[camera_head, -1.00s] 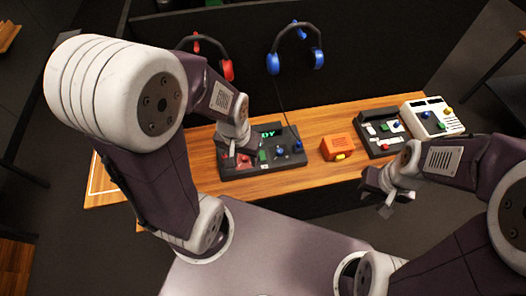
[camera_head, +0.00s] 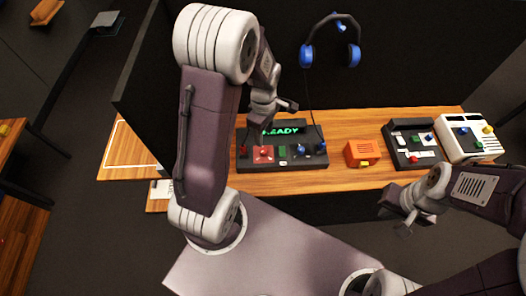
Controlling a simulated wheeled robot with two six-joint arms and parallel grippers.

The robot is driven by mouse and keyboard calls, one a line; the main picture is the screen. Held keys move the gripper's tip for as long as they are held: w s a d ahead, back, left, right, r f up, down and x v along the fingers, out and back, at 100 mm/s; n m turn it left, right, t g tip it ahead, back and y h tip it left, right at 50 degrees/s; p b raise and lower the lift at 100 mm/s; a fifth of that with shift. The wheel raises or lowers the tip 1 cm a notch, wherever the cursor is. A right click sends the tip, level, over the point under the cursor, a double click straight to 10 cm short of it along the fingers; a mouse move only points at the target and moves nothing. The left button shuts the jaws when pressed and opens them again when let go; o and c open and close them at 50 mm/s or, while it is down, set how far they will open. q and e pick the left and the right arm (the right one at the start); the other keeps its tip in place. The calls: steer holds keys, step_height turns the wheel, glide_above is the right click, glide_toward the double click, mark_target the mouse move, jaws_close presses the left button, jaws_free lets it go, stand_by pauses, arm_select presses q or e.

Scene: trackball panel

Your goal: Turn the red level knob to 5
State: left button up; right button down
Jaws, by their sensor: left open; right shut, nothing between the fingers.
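The dark control panel (camera_head: 285,166) lies on the wooden table, with a lit green READY display (camera_head: 284,128). My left gripper (camera_head: 278,112) is open and empty near the display, apart from the knobs. My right gripper (camera_head: 402,216) is shut and empty, in front of the table.
An orange box (camera_head: 362,152), a second dark panel (camera_head: 413,158) and a white panel (camera_head: 462,143) stand to the right on the table (camera_head: 240,185). Blue headphones (camera_head: 340,24) hang on the dark partition behind.

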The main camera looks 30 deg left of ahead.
mark_target(263, 150)
arm_select(q)
steer(key=shift+s+a+f, duration=0.1)
steer(key=shift+a+f, duration=0.05)
steer(key=shift+f, duration=0.05)
steer(key=shift+s+f, duration=0.1)
step_height(263, 150, down, 9)
steer(key=shift+r, duration=0.2)
jaws_close()
